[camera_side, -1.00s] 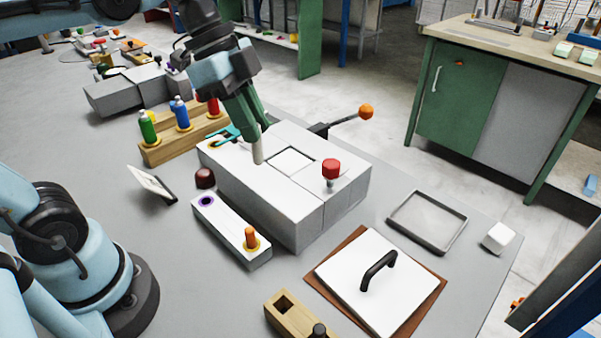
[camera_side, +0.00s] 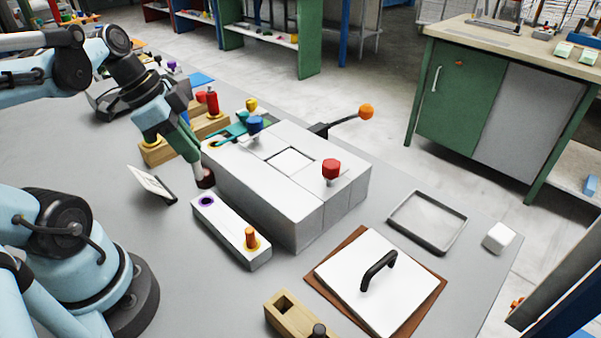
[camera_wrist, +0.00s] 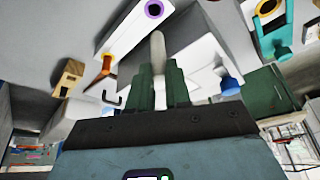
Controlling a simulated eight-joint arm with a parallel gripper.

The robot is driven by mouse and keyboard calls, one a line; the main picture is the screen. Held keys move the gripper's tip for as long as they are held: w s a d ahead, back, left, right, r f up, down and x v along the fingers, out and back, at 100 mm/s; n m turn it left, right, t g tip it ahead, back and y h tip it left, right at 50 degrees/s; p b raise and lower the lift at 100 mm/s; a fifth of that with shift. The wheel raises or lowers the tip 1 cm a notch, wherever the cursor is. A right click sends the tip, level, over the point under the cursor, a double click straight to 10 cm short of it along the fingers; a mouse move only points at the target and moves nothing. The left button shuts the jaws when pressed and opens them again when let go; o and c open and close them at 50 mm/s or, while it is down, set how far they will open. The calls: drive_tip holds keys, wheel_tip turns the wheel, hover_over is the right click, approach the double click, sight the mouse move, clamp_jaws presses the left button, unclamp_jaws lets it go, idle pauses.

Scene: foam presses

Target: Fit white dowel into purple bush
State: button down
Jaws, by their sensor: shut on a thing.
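My gripper (camera_side: 191,158) is shut on the white dowel (camera_side: 199,172), which points down from the green fingers and is slightly tilted. The dowel also shows between the fingers (camera_wrist: 158,78) in the wrist view (camera_wrist: 157,48). The purple bush (camera_side: 207,202) is a ring at the left end of a light grey block (camera_side: 228,231) in front of the press. It is empty and also shows at the top of the wrist view (camera_wrist: 154,9). The dowel's tip is above and behind the bush, apart from it in the side view.
An orange peg (camera_side: 250,237) stands in a yellow ring at the block's other end. The big grey press (camera_side: 300,205) with a red knob (camera_side: 331,168) stands to the right. A tilted panel (camera_side: 152,184) stands left.

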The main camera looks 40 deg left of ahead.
drive_tip(key=shift+f, duration=4.4)
drive_tip(key=shift+f, duration=0.15)
drive_tip(key=c, duration=1.1)
unclamp_jaws()
drive_tip(key=shift+o, duration=0.2)
drive_tip(key=shift+v, duration=6)
drive_tip(key=n+t+y, duration=0.1)
drive_tip(key=n+y, duration=0.1)
drive_tip(key=n, duration=0.2)
hover_over(214, 200)
wheel_tip(214, 200, down, 3)
drive_tip(key=w+d+n+t, duration=0.2)
drive_tip(key=w+d, duration=0.2)
drive_tip(key=d, duration=0.1)
drive_tip(key=shift+d+n+t, duration=0.3)
drive_tip(key=shift+d+n, duration=0.1)
